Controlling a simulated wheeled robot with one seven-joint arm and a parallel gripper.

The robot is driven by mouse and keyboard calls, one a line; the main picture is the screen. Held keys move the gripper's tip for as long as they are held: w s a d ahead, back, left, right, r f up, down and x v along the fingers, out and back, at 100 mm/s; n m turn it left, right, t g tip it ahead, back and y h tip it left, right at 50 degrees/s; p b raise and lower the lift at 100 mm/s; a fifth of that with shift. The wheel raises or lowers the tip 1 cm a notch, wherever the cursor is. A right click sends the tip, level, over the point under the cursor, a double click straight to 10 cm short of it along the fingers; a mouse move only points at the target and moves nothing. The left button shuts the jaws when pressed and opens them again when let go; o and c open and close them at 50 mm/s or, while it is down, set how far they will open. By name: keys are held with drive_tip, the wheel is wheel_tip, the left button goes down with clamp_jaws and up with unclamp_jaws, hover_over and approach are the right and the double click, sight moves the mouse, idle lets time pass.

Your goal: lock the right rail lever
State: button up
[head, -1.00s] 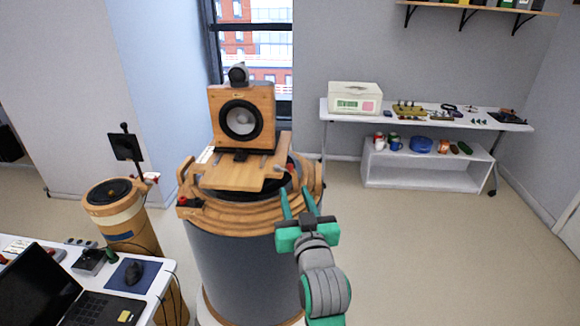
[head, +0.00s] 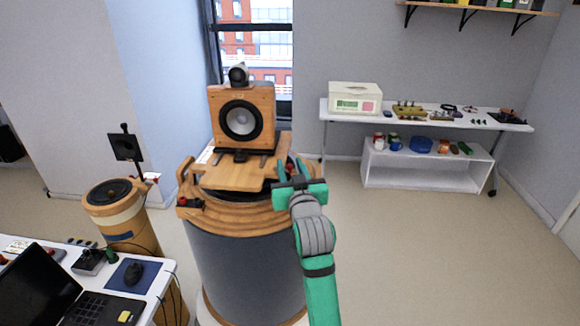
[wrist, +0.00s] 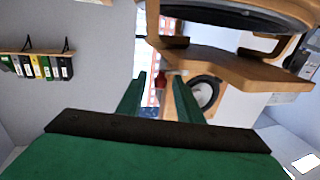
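The speaker (head: 240,118), a wooden box with a round cone, stands on a wooden platform (head: 225,176) on the round turntable. A small red part (wrist: 160,83), which looks like the right rail lever's handle, shows between my fingers in the wrist view. In the head view my gripper largely covers this spot, so I cannot tell the lever's position. My gripper (head: 290,168) is at the platform's right edge, its green fingers apart. In the wrist view the fingers (wrist: 159,100) stand on either side of the red part; contact is not visible.
The turntable's wooden rim (head: 245,217) surrounds the platform, with a red and black part (head: 190,202) at its left. A desk with a laptop (head: 55,290) is at lower left. A white bench (head: 430,115) stands at right. Open floor lies between.

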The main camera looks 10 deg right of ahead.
drive_tip(key=shift+w, duration=0.25)
clamp_jaws()
